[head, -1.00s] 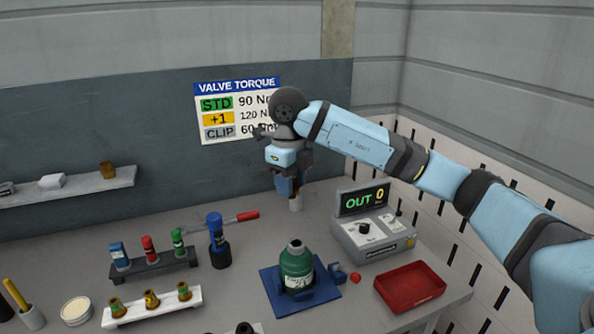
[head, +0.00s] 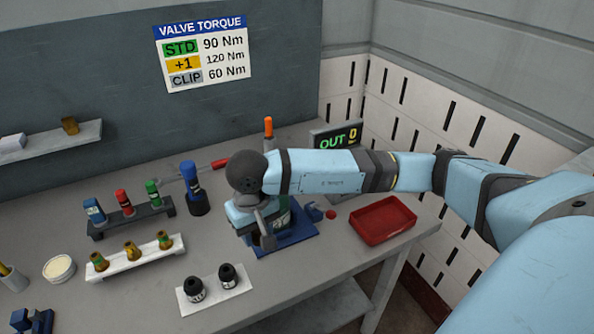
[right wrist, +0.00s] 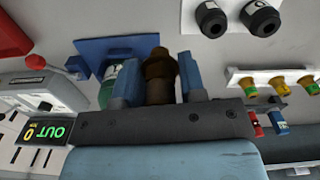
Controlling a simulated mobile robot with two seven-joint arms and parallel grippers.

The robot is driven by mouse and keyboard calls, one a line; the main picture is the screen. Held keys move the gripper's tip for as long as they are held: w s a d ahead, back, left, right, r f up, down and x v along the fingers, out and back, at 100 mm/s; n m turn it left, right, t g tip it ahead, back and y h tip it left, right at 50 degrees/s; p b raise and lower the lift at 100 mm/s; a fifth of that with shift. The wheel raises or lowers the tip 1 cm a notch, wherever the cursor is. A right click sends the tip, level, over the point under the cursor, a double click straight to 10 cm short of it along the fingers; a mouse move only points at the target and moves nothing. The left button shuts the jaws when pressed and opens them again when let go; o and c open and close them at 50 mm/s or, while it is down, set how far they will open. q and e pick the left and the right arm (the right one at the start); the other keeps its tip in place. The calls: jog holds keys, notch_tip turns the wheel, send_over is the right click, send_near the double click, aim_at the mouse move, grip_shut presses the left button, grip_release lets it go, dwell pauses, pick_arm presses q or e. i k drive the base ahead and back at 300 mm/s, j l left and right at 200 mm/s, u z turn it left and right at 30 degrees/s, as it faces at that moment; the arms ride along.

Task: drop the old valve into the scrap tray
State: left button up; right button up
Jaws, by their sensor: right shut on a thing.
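My right gripper (head: 262,236) is in front of the green cylinder (head: 284,212), hiding most of it in the head view. In the right wrist view, its blue fingers (right wrist: 152,88) are shut on the brown, worn old valve (right wrist: 160,70). The cylinder (right wrist: 109,82) shows partly behind the left finger there, on its blue base (right wrist: 92,47). I cannot tell whether the valve touches the cylinder's neck. The red scrap tray (head: 383,226) sits at the table's right end and looks empty. Its edge also shows in the right wrist view (right wrist: 14,42). My left gripper is not in view.
A white rack (head: 135,258) holds several brass valves. Behind it is a dark rack (head: 132,222) with coloured tools. Two black caps (head: 211,284) stand on a white plate in front. A red button (head: 331,214) and the OUT display (head: 336,138) are near the tray.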

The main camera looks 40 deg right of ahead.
aim_at(388, 224)
jog(key=z, duration=1.05)
